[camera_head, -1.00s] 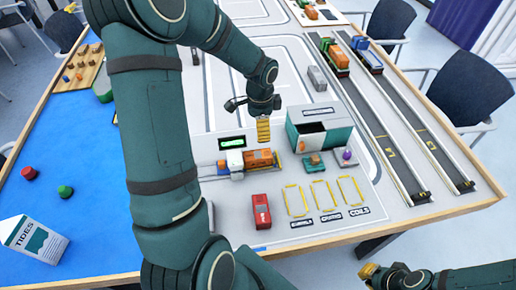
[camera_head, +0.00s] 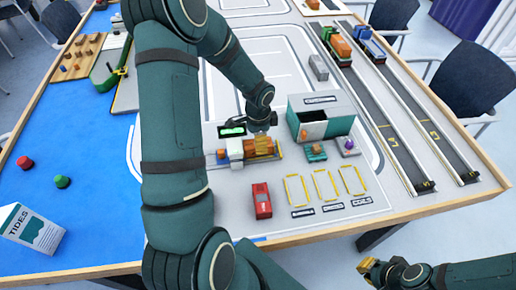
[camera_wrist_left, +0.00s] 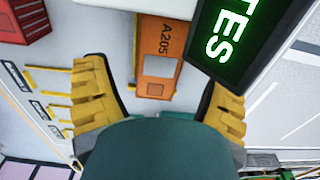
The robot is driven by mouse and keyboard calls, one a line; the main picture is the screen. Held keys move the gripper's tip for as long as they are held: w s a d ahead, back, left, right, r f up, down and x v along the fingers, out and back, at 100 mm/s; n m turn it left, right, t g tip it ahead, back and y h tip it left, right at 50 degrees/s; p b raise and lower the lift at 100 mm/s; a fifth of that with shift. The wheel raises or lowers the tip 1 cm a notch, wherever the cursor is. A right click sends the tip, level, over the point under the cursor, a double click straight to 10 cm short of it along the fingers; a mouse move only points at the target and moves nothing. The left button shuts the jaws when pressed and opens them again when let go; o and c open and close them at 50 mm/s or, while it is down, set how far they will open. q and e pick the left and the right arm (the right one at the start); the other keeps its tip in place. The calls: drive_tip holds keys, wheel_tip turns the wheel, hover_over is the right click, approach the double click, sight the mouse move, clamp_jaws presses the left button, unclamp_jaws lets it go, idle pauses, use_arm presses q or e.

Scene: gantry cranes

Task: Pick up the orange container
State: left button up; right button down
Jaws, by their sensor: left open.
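The orange container (camera_head: 258,147) lies on a small flatbed truck with a white cab (camera_head: 235,150) in the head view, partly hidden by my left gripper (camera_head: 263,135). In the left wrist view the orange container (camera_wrist_left: 156,58), marked A205, is between and ahead of the spread yellow fingers of my left gripper (camera_wrist_left: 158,88). This gripper is open and empty, just above the container; I cannot tell whether a finger touches it. My right gripper (camera_head: 368,266) is at the lower right, off the table; its jaw opening is unclear.
A lit green sign (camera_wrist_left: 231,38) stands close beside the container. A teal-and-white open box (camera_head: 322,117) stands to the right, with a red vehicle (camera_head: 262,200) in front. Yellow outlined bays (camera_head: 326,185) on the table are empty. Two truck lanes (camera_head: 400,130) run farther right.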

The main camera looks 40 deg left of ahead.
use_arm(q)
wheel_tip(320, 180, down, 3)
drive_tip(key=shift+r, duration=0.1)
drive_tip(key=shift+s, duration=0.1)
drive_tip(key=c, duration=1.4)
drive_tip(key=shift+o, duration=0.2)
drive_tip(key=shift+r, duration=0.15)
drive_tip(key=shift+r, duration=0.25)
drive_tip(key=d, duration=0.1)
drive_tip(key=s+d, duration=0.2)
drive_tip(key=shift+s+d+r, duration=0.15)
drive_tip(key=shift+s+r, duration=0.1)
wheel_tip(320, 180, up, 14)
drive_tip(key=p, duration=0.3)
drive_tip(key=shift+p, duration=0.35)
